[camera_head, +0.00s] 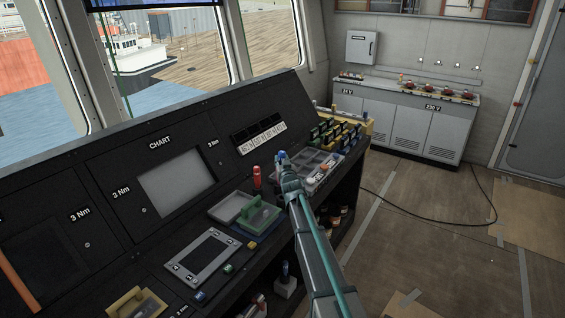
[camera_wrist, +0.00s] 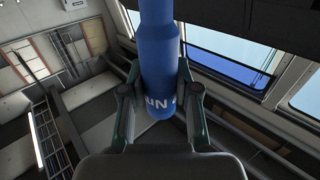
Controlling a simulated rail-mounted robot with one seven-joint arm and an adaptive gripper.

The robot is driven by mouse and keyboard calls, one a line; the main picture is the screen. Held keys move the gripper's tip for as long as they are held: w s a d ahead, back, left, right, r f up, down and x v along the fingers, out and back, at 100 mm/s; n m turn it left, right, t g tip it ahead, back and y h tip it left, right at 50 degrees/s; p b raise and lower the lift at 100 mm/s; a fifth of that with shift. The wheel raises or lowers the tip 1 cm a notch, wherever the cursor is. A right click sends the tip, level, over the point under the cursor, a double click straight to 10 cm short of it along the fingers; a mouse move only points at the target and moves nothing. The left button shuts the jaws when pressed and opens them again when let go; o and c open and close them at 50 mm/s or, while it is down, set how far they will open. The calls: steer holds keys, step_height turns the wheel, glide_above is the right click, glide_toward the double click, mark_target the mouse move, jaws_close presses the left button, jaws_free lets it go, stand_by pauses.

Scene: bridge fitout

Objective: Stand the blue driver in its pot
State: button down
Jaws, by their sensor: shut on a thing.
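The blue driver (camera_wrist: 160,60) is between the fingers of my gripper (camera_wrist: 160,98), which is shut on it. White lettering shows on its lower part in the wrist view, and its upper end runs out of the picture. In the head view, a small blue part of the driver (camera_head: 281,155) shows at the tip of my gripper (camera_head: 288,167), over the far part of the console. My arm hides what lies directly below. I cannot tell which holder is the driver's pot.
A red-handled tool (camera_head: 257,177) stands upright left of my gripper. A green-handled thing (camera_head: 262,215) lies by a grey tray (camera_head: 231,207). A compartment tray (camera_head: 318,166) and a row of coloured parts (camera_head: 335,134) are to the right. A dark-blue-topped thing stands in a pale block (camera_head: 286,289) below.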

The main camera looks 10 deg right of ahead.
steer(key=shift+f+b, duration=2.95)
steer(key=shift+f, duration=0.3)
steer(key=shift+f+b, duration=0.6)
steer(key=shift+f, duration=0.05)
steer(key=shift+f+b, duration=1.7)
steer(key=shift+f, duration=0.25)
steer(key=c, duration=0.8)
jaws_free()
steer(key=shift+o, duration=0.2)
steer(key=shift+s+d, duration=0.1)
steer(key=shift+s, duration=0.05)
steer(key=s, duration=1.1)
steer(key=shift+s, duration=0.35)
